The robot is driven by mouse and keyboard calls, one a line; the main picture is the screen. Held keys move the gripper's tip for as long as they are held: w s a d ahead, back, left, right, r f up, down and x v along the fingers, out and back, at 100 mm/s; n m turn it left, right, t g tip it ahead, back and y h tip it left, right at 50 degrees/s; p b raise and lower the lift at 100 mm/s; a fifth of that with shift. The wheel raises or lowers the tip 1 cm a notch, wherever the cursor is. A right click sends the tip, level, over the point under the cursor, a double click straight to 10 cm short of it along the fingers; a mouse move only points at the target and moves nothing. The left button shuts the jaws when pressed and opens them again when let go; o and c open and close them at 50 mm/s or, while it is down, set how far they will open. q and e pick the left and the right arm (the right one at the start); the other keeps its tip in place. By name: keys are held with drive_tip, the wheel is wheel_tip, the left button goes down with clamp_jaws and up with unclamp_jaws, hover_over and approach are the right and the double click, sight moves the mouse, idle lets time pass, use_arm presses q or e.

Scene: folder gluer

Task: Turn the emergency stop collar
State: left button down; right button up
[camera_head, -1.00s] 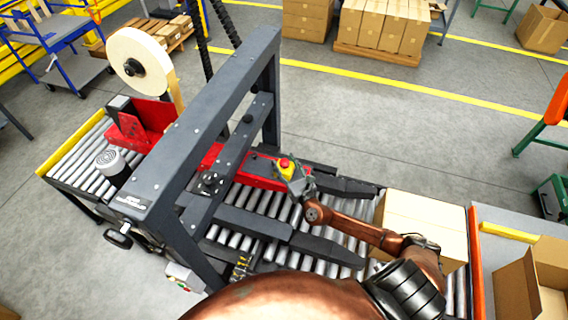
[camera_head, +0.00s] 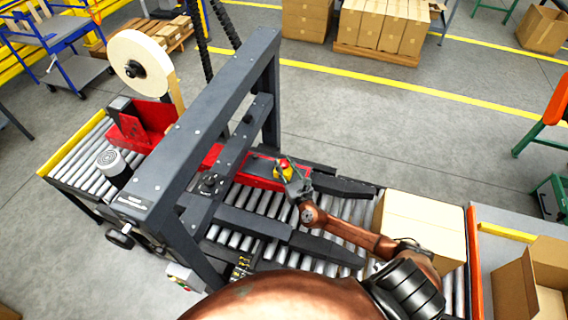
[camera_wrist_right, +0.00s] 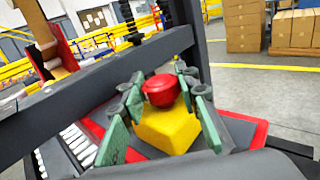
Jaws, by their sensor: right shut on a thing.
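The emergency stop (camera_head: 282,163) sits on the red beam of the machine, a red mushroom button over a yellow body. In the right wrist view the red button (camera_wrist_right: 161,90) stands above the yellow block (camera_wrist_right: 168,128). My right gripper (camera_head: 289,173) is at the stop, its green-padded fingers on both sides of it. It is shut on the emergency stop; the exact contact is partly hidden, and I cannot tell the collar apart from the yellow body. My left gripper is not in view.
A dark frame (camera_head: 205,120) rises close left of the stop. Rollers (camera_head: 262,203) and dark guide bars (camera_head: 235,222) lie below my arm. A closed carton (camera_head: 425,225) sits on the conveyor at right. Open floor (camera_head: 400,120) lies behind.

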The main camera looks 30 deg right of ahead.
drive_tip(key=m+h+p, duration=0.2)
drive_tip(key=h, duration=0.1)
drive_tip(key=shift+a+g, duration=0.15)
drive_tip(key=shift+g, duration=0.25)
drive_tip(key=m+g+h, duration=0.1)
drive_tip(key=m+h, duration=0.1)
drive_tip(key=shift+w+h, duration=0.1)
drive_tip(key=shift+h, duration=0.3)
drive_tip(key=m+g+h, duration=0.2)
drive_tip(key=h, duration=0.1)
drive_tip(key=shift+f, duration=0.1)
drive_tip(key=shift+m+g+h+b, duration=0.6)
drive_tip(key=shift+m+g+h, duration=0.9)
drive_tip(key=shift+g, duration=0.1)
drive_tip(key=shift+d, duration=0.2)
